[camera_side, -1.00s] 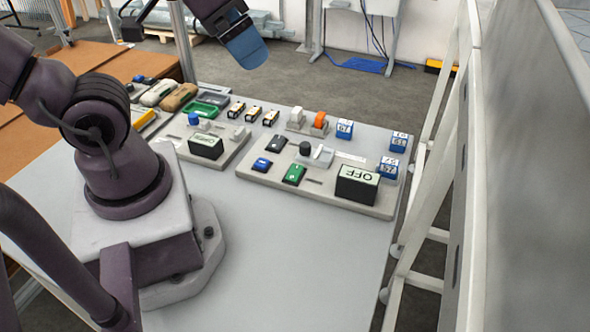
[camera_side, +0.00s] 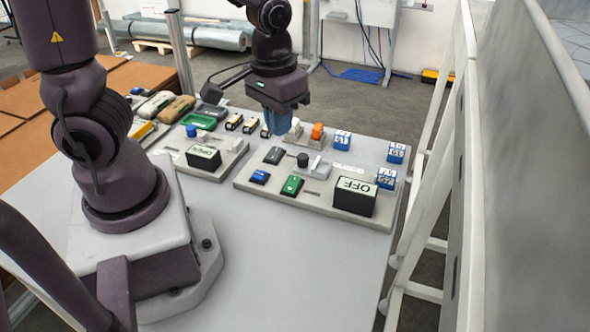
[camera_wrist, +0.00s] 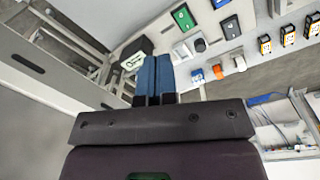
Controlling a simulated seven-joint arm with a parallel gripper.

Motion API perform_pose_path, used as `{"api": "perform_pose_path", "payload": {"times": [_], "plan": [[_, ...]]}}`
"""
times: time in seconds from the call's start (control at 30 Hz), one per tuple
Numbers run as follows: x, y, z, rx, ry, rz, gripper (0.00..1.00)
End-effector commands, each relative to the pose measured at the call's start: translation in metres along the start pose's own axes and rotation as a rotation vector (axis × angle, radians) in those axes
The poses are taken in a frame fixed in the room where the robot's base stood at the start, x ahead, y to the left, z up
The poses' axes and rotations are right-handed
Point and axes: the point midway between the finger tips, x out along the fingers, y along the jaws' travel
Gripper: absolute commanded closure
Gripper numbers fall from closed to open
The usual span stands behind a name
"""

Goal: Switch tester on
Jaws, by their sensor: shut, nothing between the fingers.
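The likely tester is the right-hand grey panel (camera_side: 245,183), whose black display box (camera_side: 354,193) reads OFF. It carries a green button (camera_side: 291,186), a blue button (camera_side: 259,176), a dark switch (camera_side: 273,155), a black knob (camera_side: 302,159) and a light grey slider block (camera_side: 319,167). Which control is the tester's switch, I cannot tell. My gripper (camera_side: 278,130), with blue fingers, points down near the panel's back edge, left of the white block (camera_side: 296,127). In the wrist view the fingers (camera_wrist: 153,62) are together and empty, near the display box (camera_wrist: 134,58).
An orange block (camera_side: 317,131) is at the back. A second panel (camera_side: 226,165) with a blue knob and display lies left. Small yellow-black items (camera_side: 234,122) sit behind. The front table is clear.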

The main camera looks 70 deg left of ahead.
Motion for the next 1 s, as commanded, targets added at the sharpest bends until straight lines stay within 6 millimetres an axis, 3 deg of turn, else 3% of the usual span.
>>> {"api": "perform_pose_path", "payload": {"times": [0.03, 0.2, 0.37, 0.83, 1.0], "plan": [[0.013, -0.005, -0.006, -0.054, -0.013, -0.030, 1.00], [0.041, -0.024, -0.027, -0.248, 0.019, -0.102, 1.00], [0.042, -0.034, -0.050, -0.422, 0.119, -0.092, 1.00], [0.043, -0.033, -0.051, -0.457, 0.132, -0.084, 1.00], [0.059, -0.036, -0.052, -0.458, 0.128, -0.088, 1.00]]}}
